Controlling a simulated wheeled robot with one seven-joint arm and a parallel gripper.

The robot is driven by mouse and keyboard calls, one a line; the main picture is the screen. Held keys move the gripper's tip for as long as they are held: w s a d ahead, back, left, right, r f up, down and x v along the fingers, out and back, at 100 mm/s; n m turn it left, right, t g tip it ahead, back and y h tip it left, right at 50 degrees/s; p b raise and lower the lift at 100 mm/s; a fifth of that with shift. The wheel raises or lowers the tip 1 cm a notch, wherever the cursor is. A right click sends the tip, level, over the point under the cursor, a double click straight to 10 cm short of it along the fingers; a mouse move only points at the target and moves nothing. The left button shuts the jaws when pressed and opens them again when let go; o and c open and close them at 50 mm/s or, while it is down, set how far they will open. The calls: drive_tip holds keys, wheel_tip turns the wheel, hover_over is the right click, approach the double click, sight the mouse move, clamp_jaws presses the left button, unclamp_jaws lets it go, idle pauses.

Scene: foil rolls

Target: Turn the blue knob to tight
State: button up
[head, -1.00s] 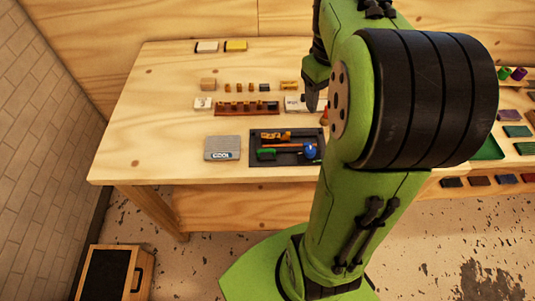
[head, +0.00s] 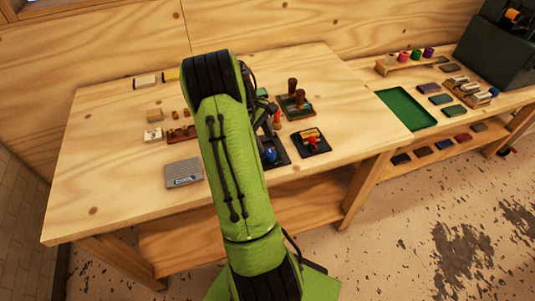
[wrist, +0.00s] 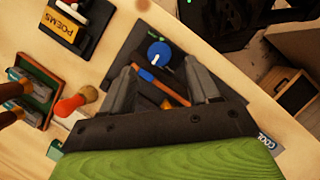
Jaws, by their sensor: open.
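The blue knob (wrist: 158,53) sits on a black tray (wrist: 128,54) in the wrist view, with a pale mark on its top. In the head view the knob (head: 270,155) shows just right of my arm, on the tray's visible part. My gripper (wrist: 160,67) is open and empty, its two dark fingers pointing at the tray on either side of the knob in the picture. The knob appears just beyond the fingertips, apart from both; I cannot tell the height gap. In the head view my arm hides most of the gripper and tray.
An orange-brown stick (wrist: 160,85) lies on the tray between the fingers. A red-tipped wooden-handled piece (wrist: 75,103) stands close by the left finger. The grey COOL plate (head: 184,173) is left of my arm. The table's front is clear.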

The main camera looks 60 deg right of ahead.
sight(270, 152)
drive_tip(key=x, duration=0.5)
drive_tip(key=shift+f+b, duration=0.1)
drive_tip(key=shift+b, duration=0.25)
drive_tip(key=shift+c, duration=0.2)
drive_tip(key=c, duration=1)
